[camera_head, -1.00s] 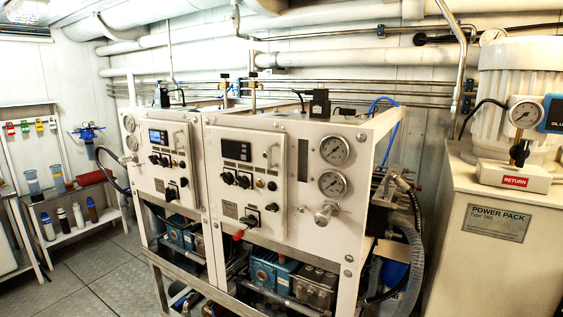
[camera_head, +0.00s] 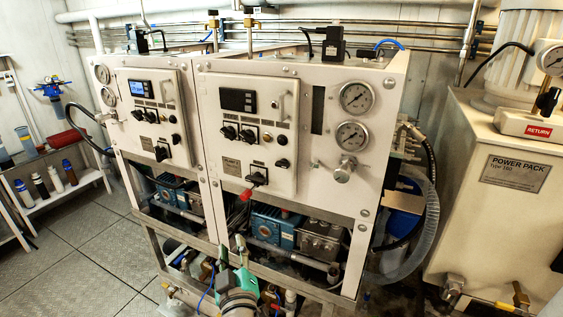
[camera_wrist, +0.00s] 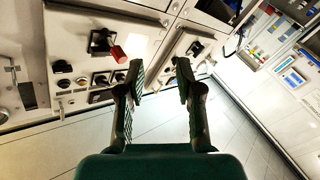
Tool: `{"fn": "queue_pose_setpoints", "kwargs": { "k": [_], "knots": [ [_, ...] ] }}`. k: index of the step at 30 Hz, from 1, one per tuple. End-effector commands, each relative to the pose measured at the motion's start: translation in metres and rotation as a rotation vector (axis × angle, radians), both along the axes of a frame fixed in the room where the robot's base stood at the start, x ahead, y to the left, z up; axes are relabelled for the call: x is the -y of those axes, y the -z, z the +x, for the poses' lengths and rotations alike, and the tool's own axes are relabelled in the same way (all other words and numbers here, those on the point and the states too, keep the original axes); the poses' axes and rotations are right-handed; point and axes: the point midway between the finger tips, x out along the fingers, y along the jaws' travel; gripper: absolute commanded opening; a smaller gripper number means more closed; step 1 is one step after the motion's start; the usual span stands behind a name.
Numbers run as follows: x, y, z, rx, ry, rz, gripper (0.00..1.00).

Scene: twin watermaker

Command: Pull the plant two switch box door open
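The plant two switch box door (camera_head: 262,150) is the white panel on the right cabinet in the head view, and it looks shut. It has a small display, black rotary switches, a grey pull handle (camera_head: 281,107) near its upper right, and a "PLANT 2" label. In the head view my green gripper (camera_head: 236,278) is low in front of the cabinet, apart from the door.
The similar left switch box door (camera_head: 155,122) stands beside it. Pressure gauges (camera_head: 357,97) and a valve knob (camera_head: 343,172) are right of the door. Blue pumps (camera_head: 275,225) and pipes fill the frame below. A power pack (camera_head: 500,200) stands at right. Floor at left is clear.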

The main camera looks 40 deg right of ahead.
Motion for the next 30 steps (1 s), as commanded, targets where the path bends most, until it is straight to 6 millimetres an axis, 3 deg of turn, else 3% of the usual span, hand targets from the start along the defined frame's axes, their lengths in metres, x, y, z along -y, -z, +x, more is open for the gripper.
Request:
{"fn": "queue_pose_setpoints", "kwargs": {
  "k": [1, 8, 18, 24, 30],
  "knots": [
    [0.004, -0.023, 0.009, 0.03, 0.037, 0.003, 0.35],
    [0.027, -0.109, 0.024, 0.13, 0.229, 0.045, 0.35],
    [0.051, -0.23, 0.006, 0.292, 0.507, 0.209, 0.35],
    [0.058, -0.273, -0.015, 0.361, 0.617, 0.314, 0.35],
    [0.061, -0.288, -0.025, 0.387, 0.663, 0.363, 0.35]
  ]
}}
